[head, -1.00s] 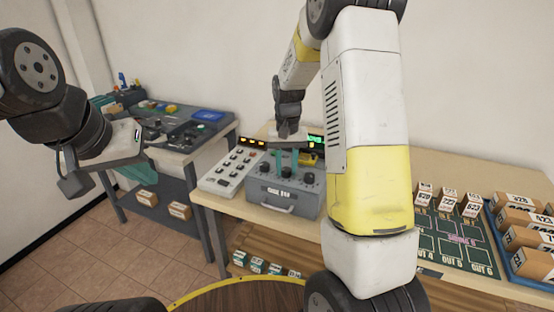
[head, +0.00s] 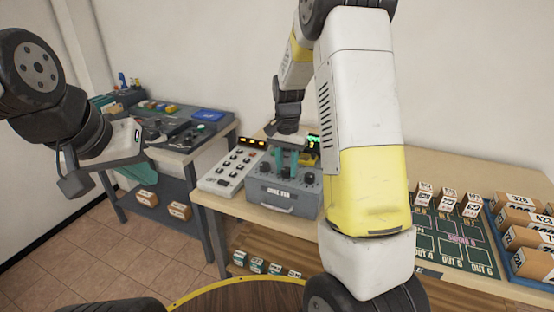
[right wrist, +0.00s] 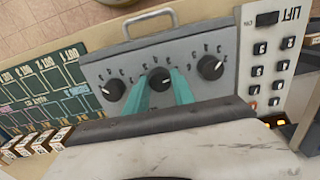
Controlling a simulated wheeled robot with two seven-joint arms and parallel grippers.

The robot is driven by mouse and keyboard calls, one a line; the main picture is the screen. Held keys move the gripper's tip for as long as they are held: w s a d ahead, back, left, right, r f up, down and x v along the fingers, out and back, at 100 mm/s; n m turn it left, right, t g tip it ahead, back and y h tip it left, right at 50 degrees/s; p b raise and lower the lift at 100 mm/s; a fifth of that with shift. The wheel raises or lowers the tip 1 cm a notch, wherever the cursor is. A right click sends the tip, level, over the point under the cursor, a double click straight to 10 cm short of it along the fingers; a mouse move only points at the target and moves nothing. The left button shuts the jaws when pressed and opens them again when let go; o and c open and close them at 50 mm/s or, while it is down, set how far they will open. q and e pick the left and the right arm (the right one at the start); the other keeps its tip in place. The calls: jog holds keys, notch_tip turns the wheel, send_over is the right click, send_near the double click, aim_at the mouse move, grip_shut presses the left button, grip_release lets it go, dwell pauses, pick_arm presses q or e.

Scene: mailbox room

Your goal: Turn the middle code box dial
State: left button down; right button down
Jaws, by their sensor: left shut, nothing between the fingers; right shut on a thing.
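The grey code box (head: 281,198) stands on the wooden table with its handle toward me. In the right wrist view its top face (right wrist: 188,50) carries three black dials in a row. The middle dial (right wrist: 160,78) sits between the two teal fingertips of my right gripper (right wrist: 159,88), which is shut on it. The outer dials (right wrist: 210,67) and (right wrist: 111,90) are clear of the fingers. In the head view my right gripper (head: 289,160) points down onto the box. My left gripper (head: 135,170) is shut and empty at the left, away from the box.
A keypad panel (head: 228,171) stands directly left of the code box. Numbered cartons (head: 520,215) and a dark green sorting board (head: 455,240) lie to the right. Another bench (head: 180,135) with controls stands at the back left.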

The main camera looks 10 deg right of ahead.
aim_at(287, 169)
jog(key=c, duration=1.1)
grip_release()
jog(key=shift+o, duration=0.2)
jog(key=shift+r, duration=3.95)
